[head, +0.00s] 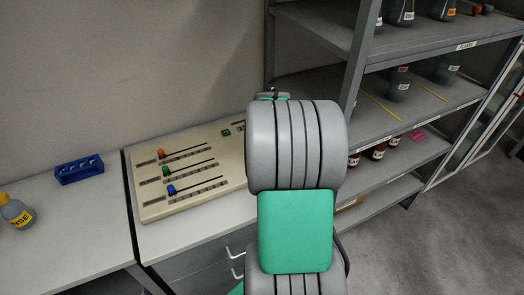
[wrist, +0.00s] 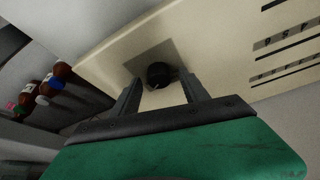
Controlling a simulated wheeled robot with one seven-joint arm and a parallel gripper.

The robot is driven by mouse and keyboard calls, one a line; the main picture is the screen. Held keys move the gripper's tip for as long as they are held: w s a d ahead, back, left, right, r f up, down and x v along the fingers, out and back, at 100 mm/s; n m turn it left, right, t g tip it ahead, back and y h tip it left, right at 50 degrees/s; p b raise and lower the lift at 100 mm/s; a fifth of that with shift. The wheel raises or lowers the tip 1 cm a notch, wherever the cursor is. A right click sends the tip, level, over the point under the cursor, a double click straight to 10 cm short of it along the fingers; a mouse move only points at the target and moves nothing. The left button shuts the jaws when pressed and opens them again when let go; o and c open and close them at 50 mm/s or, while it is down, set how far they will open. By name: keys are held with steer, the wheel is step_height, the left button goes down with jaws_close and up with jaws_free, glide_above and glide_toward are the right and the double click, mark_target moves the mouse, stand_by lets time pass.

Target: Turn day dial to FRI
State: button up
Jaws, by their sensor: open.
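A round black dial (wrist: 158,73) on a darker square plate shows on the cream control panel (wrist: 110,50) in the wrist view. Its markings are not readable here. My gripper (wrist: 161,88) is open, with its two fingers on either side of the dial's near edge. I cannot tell whether the fingers touch it. In the head view the panel (head: 152,208) lies on the bench, and my grey and green arm covers its right part. The dial and my gripper are hidden there.
Orange (head: 161,153), green (head: 166,171) and blue (head: 171,190) slider knobs sit on the panel's left part. A blue rack (head: 80,170) and a yellow-capped bottle (head: 15,212) stand at left. Shelves (head: 420,52) with bottles rise at right.

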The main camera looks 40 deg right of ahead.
steer(key=v, duration=0.7)
steer(key=shift+r+b, duration=0.2)
steer(key=shift+b, duration=0.2)
steer(key=shift+s+a, duration=0.1)
steer(key=s+a+f, duration=0.1)
steer(key=s+a+f+g, duration=0.1)
steer(key=s+f, duration=0.1)
steer(key=s+a+f+m+g+y, duration=0.1)
steer(key=s, duration=0.1)
steer(key=shift+s+a+f, duration=0.1)
steer(key=shift+a+f, duration=0.15)
steer(key=shift+g+y, duration=0.4)
steer(key=s+a, duration=0.3)
steer(key=s+a+f, duration=0.1)
steer(key=a, duration=0.1)
steer(key=shift+s, duration=0.3)
steer(key=w+a+r+n+t, duration=0.1)
steer(key=a+r+n, duration=0.2)
steer(key=a, duration=0.7)
steer(key=w+a+r+n+t, duration=0.1)
steer(key=a+r+n, duration=0.2)
steer(key=a, duration=0.8)
steer(key=shift+r+n+y, duration=0.3)
steer(key=shift+r+n, duration=0.05)
steer(key=shift+n, duration=0.45)
steer(key=shift+w, duration=0.15)
